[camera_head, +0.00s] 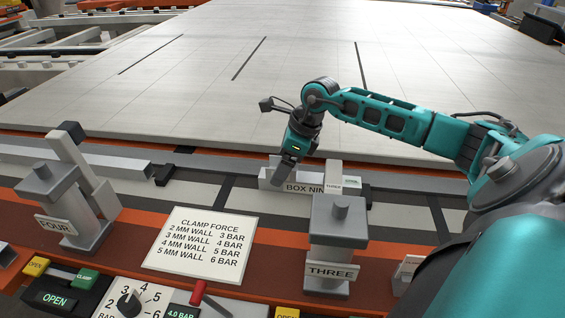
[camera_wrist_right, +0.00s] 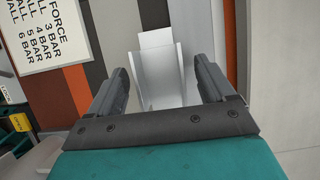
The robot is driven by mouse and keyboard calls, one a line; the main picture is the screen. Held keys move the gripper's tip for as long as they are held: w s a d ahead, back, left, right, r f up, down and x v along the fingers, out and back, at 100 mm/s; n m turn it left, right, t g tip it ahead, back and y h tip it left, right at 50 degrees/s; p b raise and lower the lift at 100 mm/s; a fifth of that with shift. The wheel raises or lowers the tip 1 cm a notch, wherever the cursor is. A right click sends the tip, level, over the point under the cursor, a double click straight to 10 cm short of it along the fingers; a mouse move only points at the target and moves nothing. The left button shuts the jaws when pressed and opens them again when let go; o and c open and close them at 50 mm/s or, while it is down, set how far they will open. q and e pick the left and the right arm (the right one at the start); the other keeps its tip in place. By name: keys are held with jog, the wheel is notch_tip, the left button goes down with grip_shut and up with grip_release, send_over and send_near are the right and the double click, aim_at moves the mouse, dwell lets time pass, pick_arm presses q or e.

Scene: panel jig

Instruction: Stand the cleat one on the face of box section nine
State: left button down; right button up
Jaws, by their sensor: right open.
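The piece labelled BOX NIN, its last letter hidden, is box section nine (camera_head: 298,189); it lies on the jig behind clamp three. My right gripper (camera_head: 287,174) points down at it and covers part of it. In the right wrist view my right gripper (camera_wrist_right: 167,88) is open, with its two fingers apart. Between and beyond them is a pale grey angled piece (camera_wrist_right: 159,75) with upright-looking sides. I cannot tell whether this is the cleat or part of the box section. No label for cleat one can be read. My left gripper is not in view.
Clamp post three (camera_head: 335,235) stands in front of the box section, and clamp post four (camera_head: 70,195) at left. A clamp force sign (camera_head: 204,243) lies between them. Controls with a dial (camera_head: 130,303) line the front edge. The large pale panel (camera_head: 300,70) behind is clear.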

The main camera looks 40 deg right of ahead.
jog(key=shift+r, duration=0.3)
jog(key=v, duration=1.1)
jog(key=shift+s+r, duration=0.15)
jog(key=shift+r, duration=0.2)
jog(key=shift+d, duration=0.1)
